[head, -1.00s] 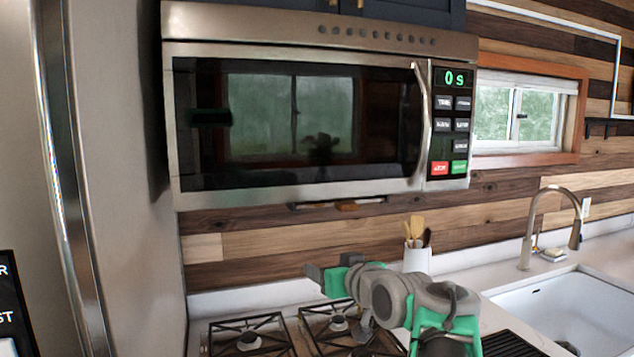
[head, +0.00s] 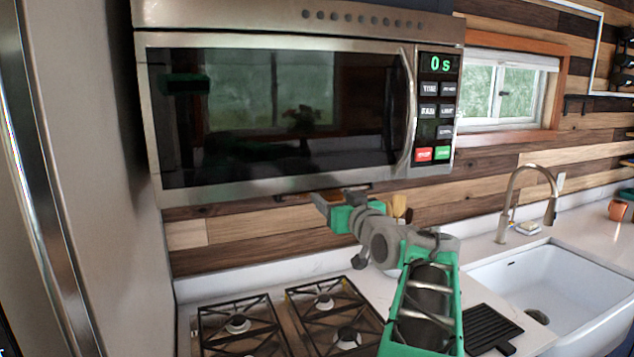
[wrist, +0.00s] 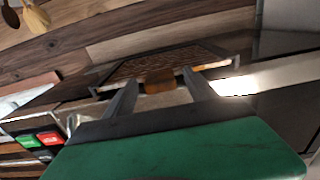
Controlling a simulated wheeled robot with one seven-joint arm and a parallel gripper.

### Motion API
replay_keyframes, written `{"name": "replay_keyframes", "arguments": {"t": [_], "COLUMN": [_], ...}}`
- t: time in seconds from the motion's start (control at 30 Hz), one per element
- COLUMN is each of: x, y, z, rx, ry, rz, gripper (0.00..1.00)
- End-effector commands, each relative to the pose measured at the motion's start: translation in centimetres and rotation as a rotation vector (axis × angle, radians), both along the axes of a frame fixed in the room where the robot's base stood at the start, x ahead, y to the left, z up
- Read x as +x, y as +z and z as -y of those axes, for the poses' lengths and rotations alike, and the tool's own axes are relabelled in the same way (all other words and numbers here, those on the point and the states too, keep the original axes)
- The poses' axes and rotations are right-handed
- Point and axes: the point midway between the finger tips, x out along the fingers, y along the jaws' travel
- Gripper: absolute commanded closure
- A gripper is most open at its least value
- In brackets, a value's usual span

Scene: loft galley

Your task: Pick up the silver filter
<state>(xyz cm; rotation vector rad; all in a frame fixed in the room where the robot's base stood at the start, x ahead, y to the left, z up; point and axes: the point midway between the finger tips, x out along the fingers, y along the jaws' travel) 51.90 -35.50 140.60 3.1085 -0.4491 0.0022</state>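The silver filter (wrist: 172,60) is a flat framed panel with a dark mesh face, set in the underside of the microwave (head: 280,115). A brown tab (wrist: 158,80) sticks out at the middle of its near edge in the wrist view. My gripper (wrist: 159,78) is open, with one finger on each side of the tab and visible gaps between. In the head view my gripper (head: 320,204) is raised just below the microwave's bottom edge and hides part of the filter there. Whether the fingertips touch the filter, I cannot tell.
The stove (head: 285,325) with black grates is below. A utensil holder stands behind my arm, mostly hidden. A sink (head: 545,290) and faucet (head: 510,205) are at the right, and a tall fridge (head: 90,180) is at the left. The microwave body is close above my gripper.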

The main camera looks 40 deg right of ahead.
Motion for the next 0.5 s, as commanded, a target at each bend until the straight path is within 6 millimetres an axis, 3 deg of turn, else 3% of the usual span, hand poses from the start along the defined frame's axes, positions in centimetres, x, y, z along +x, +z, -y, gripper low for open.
{"name": "replay_keyframes", "arguments": {"t": [0.5], "x": [0.01], "y": [-0.03], "z": [-0.06], "rx": [0.000], "ry": [0.001], "rz": [-0.001], "gripper": [0.79]}}
